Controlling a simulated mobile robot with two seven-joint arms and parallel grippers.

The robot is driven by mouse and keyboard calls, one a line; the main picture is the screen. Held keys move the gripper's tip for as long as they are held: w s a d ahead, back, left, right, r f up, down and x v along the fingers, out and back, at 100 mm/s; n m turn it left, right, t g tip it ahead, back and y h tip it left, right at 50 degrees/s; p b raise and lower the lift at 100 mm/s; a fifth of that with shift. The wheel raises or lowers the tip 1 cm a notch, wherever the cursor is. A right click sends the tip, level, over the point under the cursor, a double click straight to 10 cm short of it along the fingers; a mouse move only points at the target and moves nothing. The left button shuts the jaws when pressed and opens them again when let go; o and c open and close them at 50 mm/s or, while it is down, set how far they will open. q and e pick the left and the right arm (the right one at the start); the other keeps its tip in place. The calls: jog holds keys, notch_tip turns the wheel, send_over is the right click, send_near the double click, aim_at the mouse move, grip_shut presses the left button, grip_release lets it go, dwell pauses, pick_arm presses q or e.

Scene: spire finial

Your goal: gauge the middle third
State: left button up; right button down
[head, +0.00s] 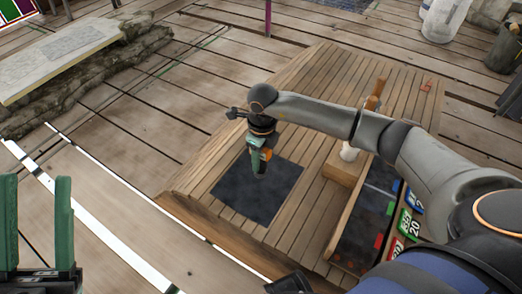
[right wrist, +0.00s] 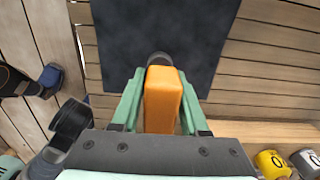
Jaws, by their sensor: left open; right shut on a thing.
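My right gripper (head: 257,163) is above the dark mat (head: 268,197) on the slatted wooden table. Its green fingers are shut on an orange block-shaped thing (head: 267,154), which shows clearly between them in the right wrist view (right wrist: 163,100). A dark rounded end (right wrist: 159,59) shows just beyond the orange thing; I cannot tell whether it is part of it. The dark mat also fills the top middle of the right wrist view (right wrist: 165,25), and its visible surface is bare. My left gripper (head: 38,225) is open and empty at the lower left, away from the table. I cannot make out a spire or its middle third.
A long tray (head: 347,214) with a dark bed and coloured pieces lies at the table's right. A wooden block (head: 343,170) with a white piece and a wooden handle (head: 375,94) stand behind it. Coloured number plates (head: 409,225) line the right edge. The far tabletop is mostly clear.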

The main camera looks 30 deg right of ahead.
dwell(0.4)
jog(key=shift+f, duration=0.3)
jog(key=shift+f+b, duration=1.6)
jog(key=shift+f, duration=0.4)
jog(key=shift+c, duration=1.7)
grip_release()
